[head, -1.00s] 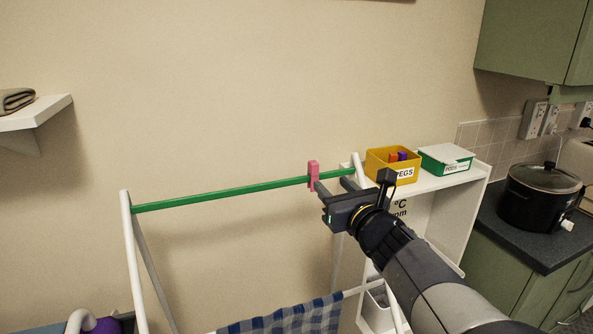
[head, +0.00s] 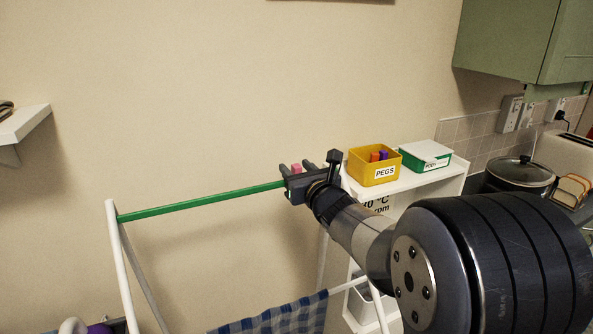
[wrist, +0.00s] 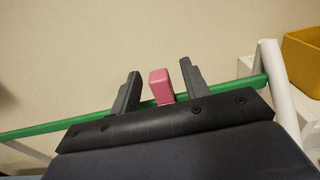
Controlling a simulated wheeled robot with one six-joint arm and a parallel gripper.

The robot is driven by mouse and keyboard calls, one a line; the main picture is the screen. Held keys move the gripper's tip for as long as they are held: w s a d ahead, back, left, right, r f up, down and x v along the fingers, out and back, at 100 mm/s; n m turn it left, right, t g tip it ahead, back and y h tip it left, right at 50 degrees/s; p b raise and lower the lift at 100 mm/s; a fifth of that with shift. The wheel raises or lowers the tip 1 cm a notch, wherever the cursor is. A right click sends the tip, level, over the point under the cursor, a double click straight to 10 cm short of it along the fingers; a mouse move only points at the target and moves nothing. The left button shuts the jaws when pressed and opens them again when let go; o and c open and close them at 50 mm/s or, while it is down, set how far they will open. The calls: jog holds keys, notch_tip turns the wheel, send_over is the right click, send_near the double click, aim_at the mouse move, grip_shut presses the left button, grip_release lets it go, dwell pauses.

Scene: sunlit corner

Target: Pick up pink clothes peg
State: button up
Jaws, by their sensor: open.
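The pink clothes peg (wrist: 161,86) stands upright on the green rail (wrist: 60,124) of the drying rack. In the wrist view it is between the two fingers of my open gripper (wrist: 158,88), with a gap on each side. In the head view the top of the peg (head: 296,168) shows between the fingers of my gripper (head: 296,167), and its lower part is hidden behind the gripper body. The green rail (head: 200,201) runs left from the gripper to the white frame post.
A yellow box labelled PEGS (head: 375,167) and a green box with a white lid (head: 426,155) stand on a white shelf unit right of the gripper. A checked cloth (head: 280,319) hangs lower on the rack. The plain wall is behind.

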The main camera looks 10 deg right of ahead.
jog(key=shift+w, duration=0.3)
grip_shut()
dwell(0.3)
